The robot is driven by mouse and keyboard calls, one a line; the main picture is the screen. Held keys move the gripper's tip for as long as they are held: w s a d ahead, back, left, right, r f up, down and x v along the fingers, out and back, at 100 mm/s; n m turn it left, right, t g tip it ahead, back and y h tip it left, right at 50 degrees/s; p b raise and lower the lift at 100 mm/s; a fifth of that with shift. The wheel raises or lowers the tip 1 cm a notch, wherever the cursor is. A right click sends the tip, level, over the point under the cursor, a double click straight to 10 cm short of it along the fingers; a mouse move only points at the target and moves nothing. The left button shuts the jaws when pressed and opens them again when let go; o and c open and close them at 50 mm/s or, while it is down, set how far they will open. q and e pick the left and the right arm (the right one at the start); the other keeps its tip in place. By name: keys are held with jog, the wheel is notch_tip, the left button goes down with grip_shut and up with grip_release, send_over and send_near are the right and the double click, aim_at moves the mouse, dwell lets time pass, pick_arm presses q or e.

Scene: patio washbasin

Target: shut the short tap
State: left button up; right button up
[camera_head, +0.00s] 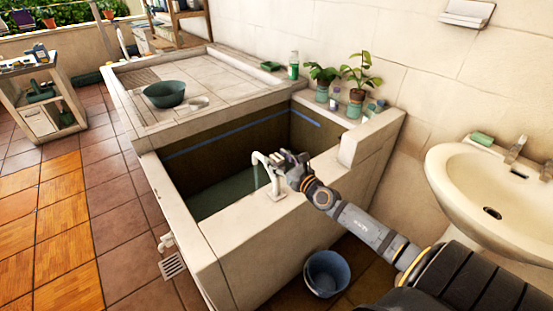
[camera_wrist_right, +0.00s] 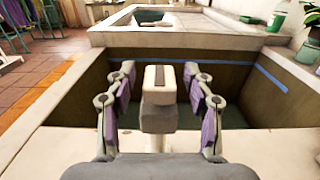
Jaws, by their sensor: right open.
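A pale tap (camera_head: 277,191) stands on the front wall of the stone wash tank (camera_head: 232,232). Its spout bends left over the tank, and a thin stream of water (camera_head: 255,177) falls from it. My right gripper (camera_head: 291,163) is at the top of the tap, hiding part of it. In the right wrist view my right gripper (camera_wrist_right: 160,76) is open, with one finger on each side of the tap (camera_wrist_right: 159,112). Gaps show between the fingers and the tap. My left gripper is not in view.
A white washbasin (camera_head: 462,185) with its own metal tap (camera_head: 516,150) is on the right. A blue bucket (camera_head: 327,274) stands on the floor before the tank. A green bowl (camera_head: 164,94) and potted plants (camera_head: 357,95) stand on ledges behind.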

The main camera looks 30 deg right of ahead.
jog(key=shift+w, duration=0.4)
